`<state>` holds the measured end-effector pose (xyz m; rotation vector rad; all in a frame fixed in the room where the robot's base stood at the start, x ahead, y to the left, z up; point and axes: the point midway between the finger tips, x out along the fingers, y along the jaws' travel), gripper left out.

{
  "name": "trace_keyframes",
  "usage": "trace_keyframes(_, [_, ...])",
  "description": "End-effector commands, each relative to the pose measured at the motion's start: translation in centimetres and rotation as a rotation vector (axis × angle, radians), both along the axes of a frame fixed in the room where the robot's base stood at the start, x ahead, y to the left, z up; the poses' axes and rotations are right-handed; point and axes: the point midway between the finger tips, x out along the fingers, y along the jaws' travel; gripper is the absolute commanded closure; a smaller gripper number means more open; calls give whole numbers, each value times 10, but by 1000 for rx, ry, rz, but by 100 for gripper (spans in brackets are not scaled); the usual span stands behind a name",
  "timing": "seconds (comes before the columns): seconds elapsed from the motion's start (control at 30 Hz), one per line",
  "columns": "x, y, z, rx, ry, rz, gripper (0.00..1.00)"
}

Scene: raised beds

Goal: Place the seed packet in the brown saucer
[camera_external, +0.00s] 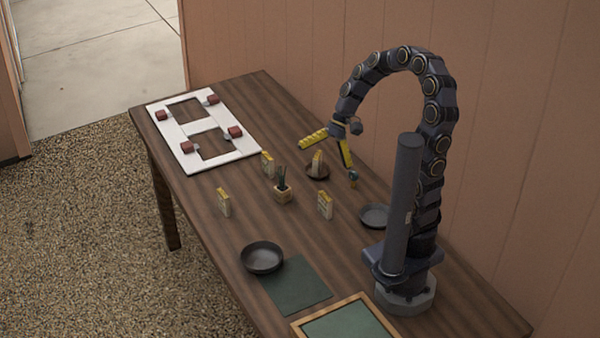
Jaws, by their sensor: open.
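The brown saucer (318,177) is on the wooden table, below my gripper. A seed packet (317,158), cream and yellow, stands about upright in it. My gripper (325,156) has yellow fingers spread wide apart, one to the upper left of this packet and one to its right. It is open and holds nothing; I cannot tell whether a finger touches the packet. Other similar packets stand on the table: one (267,163) left of the saucer, one (325,205) in front of it, and one (224,202) farther left.
A small planter (282,194) stands between the packets. Dark dishes are at the front (262,260) and near my base (375,216). A small teal and yellow object (353,178) is right of the saucer. A white frame (186,157) with red blocks lies at the far end.

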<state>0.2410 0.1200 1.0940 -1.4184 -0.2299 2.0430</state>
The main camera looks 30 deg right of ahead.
Motion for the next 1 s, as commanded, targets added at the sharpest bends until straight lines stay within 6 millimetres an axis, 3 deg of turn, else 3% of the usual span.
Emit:
trace_keyframes(0.1, [-48, -32, -3, -182, -93, 150, 0])
trace_keyframes(0.2, [-78, -63, -7, -323, -147, 247, 0])
trace_keyframes(0.4, [-116, -108, -10, -511, -188, 352, 0])
trace_keyframes(0.57, [-125, -120, -11, -557, -194, 376, 0])
trace_keyframes(1.0, [-125, -120, -11, -556, -192, 376, 0])
